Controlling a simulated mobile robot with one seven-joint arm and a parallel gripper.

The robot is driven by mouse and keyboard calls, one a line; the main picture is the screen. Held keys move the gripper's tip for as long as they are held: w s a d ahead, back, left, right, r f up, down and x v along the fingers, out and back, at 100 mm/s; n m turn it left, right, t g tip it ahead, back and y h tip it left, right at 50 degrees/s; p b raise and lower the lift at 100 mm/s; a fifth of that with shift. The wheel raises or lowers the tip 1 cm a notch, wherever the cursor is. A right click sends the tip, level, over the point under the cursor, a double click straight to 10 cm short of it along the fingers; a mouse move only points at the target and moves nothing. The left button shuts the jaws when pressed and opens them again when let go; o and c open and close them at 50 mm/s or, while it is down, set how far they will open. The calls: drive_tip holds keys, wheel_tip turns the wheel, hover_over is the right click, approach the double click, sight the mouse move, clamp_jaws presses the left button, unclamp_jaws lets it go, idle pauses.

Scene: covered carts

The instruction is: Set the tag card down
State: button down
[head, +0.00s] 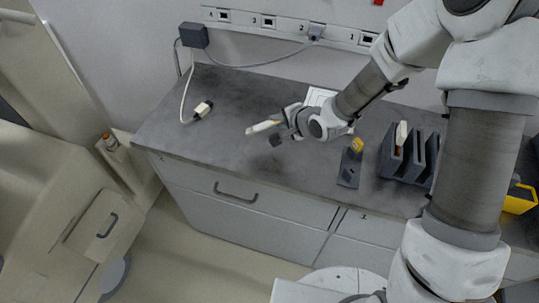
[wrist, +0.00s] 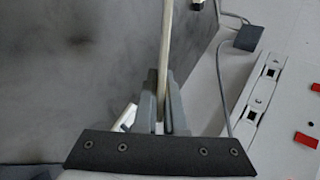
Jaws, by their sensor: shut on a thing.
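The tag card (head: 261,127) is a pale, thin piece in my gripper (head: 276,130), above the grey worktop (head: 225,135) in the head view. In the wrist view the card (wrist: 166,45) shows edge-on as a narrow pale strip running up from between the fingers. My gripper (wrist: 161,108) is shut on it there. The worktop shows dark behind it, and the card appears held clear of the surface, though the exact gap cannot be told.
A white connector (head: 203,109) on a cable lies at the worktop's back left. A socket strip (head: 290,25) runs along the wall. A small dark stand with a yellow top (head: 350,165) and a dark slotted rack (head: 388,162) stand to the right. The left front worktop is clear.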

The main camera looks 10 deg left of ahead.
wheel_tip(320, 180, down, 7)
drive_tip(key=b, duration=0.4)
drive_tip(key=shift+r+b, duration=0.2)
drive_tip(key=shift+b, duration=0.1)
drive_tip(key=c, duration=1.2)
unclamp_jaws()
drive_tip(key=shift+o, duration=0.2)
drive_tip(key=shift+r, duration=0.1)
drive_tip(key=p+v, duration=0.5)
drive_tip(key=v, duration=0.1)
drive_tip(key=shift+s+d+r, duration=0.15)
drive_tip(key=shift+r, duration=0.25)
drive_tip(key=shift+s+d+r+p, duration=0.2)
drive_tip(key=shift+s+d+p, duration=0.1)
drive_tip(key=shift+s+d, duration=0.1)
wheel_tip(320, 180, up, 8)
drive_tip(key=s+d+p, duration=0.1)
drive_tip(key=p, duration=0.7)
drive_tip(key=shift+s+d, duration=0.3)
